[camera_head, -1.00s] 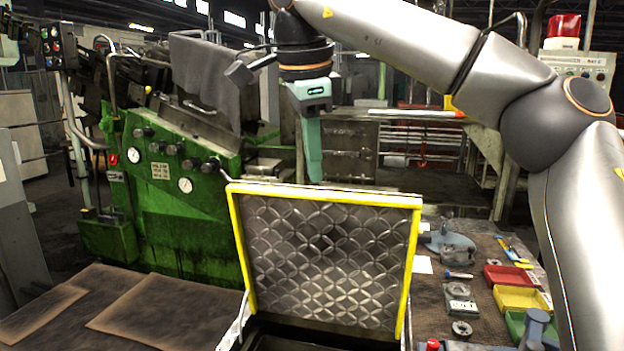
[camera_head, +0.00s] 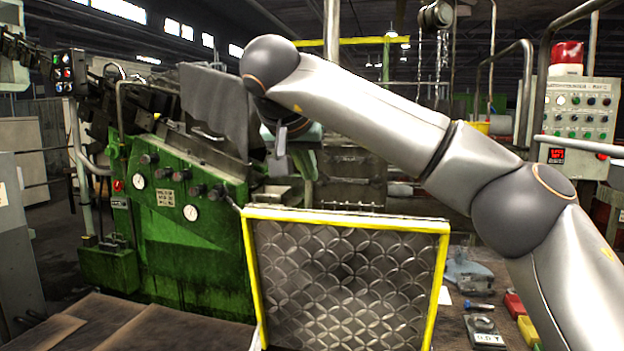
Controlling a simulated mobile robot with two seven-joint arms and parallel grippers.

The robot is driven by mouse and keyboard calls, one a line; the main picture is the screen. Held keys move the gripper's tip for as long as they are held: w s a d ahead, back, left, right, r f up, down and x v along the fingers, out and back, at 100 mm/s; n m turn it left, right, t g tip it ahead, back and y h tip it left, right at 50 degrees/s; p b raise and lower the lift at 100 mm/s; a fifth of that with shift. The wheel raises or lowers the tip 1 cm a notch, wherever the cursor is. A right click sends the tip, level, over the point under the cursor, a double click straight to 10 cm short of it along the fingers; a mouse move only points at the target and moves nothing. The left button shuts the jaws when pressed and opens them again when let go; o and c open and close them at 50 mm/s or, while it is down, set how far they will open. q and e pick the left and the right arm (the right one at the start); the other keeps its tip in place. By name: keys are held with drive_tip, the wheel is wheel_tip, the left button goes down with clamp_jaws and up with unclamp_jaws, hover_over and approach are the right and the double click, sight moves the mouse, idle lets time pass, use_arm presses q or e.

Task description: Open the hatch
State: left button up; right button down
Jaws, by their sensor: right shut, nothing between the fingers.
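The hatch (camera_head: 345,285) is a metal plate with a raised circle pattern and a yellow edge. It stands raised, close to upright, at the bottom centre. Its lower edge and the opening below are cut off by the frame. My right gripper (camera_head: 283,150) is above and behind the hatch's top left part, apart from it. It is partly hidden behind my right arm's wrist, and it is shut and empty. My left gripper is not in view.
A green machine (camera_head: 185,225) with gauges and knobs stands left of the hatch. A control panel (camera_head: 577,118) with a red lamp stands at the back right. Brown mats (camera_head: 95,325) lie at the lower left.

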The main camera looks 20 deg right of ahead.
drive_tip(key=x, duration=0.7)
drive_tip(key=shift+w+d+f+p, duration=0.15)
drive_tip(key=shift+d+f+p, duration=0.1)
drive_tip(key=shift+p, duration=0.05)
drive_tip(key=shift+f, duration=0.35)
drive_tip(key=shift+s+a+f, duration=0.2)
drive_tip(key=shift+s+a, duration=0.9)
drive_tip(key=shift+s, duration=0.3)
